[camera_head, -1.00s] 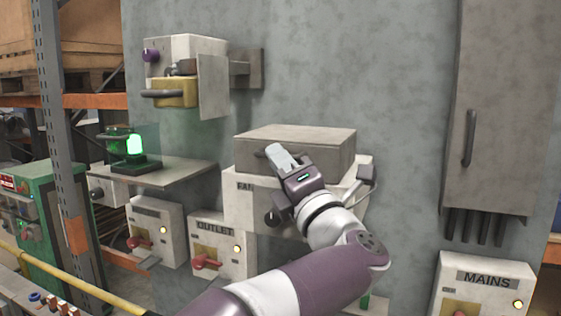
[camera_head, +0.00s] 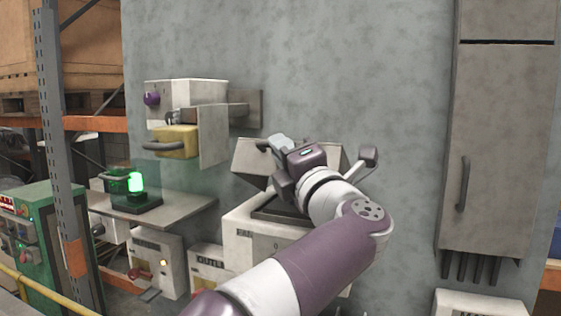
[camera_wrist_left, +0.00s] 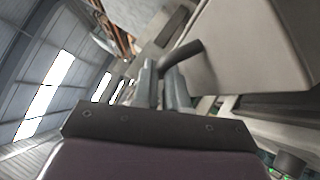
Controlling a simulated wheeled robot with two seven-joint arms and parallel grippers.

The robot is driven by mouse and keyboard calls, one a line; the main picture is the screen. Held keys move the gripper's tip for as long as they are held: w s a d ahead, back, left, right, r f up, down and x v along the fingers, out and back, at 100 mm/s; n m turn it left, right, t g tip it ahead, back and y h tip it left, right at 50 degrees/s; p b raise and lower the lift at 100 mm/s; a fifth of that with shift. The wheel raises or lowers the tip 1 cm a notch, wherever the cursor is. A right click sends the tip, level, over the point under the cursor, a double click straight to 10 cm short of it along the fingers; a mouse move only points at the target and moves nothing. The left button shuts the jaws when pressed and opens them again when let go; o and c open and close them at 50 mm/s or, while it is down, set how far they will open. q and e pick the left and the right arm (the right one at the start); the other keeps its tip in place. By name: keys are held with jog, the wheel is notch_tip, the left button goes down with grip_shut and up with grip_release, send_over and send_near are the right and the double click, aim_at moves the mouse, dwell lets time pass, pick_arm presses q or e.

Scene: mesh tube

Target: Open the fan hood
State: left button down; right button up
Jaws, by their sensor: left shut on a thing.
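The fan hood (camera_head: 252,158) is a grey box-like cover above the white fan box (camera_head: 240,243) in the head view. It is tilted up, and a dark opening shows below it on top of the fan box. My left gripper (camera_head: 278,145) is at the hood's front and is shut on the hood's dark handle. In the left wrist view the handle (camera_wrist_left: 184,54) runs between the fingers (camera_wrist_left: 162,85), with the hood's grey face (camera_wrist_left: 245,45) beside it. My arm hides part of the hood and fan box. My right gripper is not in view.
A white box with a yellow drawer (camera_head: 177,141) and an open grey flap is at the upper left. A shelf (camera_head: 170,205) with a green lamp (camera_head: 135,182) is below it. A tall grey cabinet (camera_head: 500,130) is at the right. The wall between is bare.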

pick_arm(q)
jog(key=shift+w+d+r+p, duration=0.1)
jog(key=shift+w+r+p, duration=0.25)
jog(key=shift+r, duration=0.3)
jog(key=shift+w+d+r+p, duration=0.1)
jog(key=shift+w+r+p, duration=0.1)
jog(key=shift+r+p, duration=0.3)
jog(key=shift+r, duration=0.1)
jog(key=c, duration=1.4)
grip_release()
jog(key=shift+c, duration=0.2)
jog(key=shift+s+a, duration=0.1)
jog(key=shift+a, duration=0.05)
jog(key=b+v, duration=0.7)
jog(key=v, duration=0.5)
jog(key=shift+s+b, duration=0.3)
jog(key=shift+s, duration=0.05)
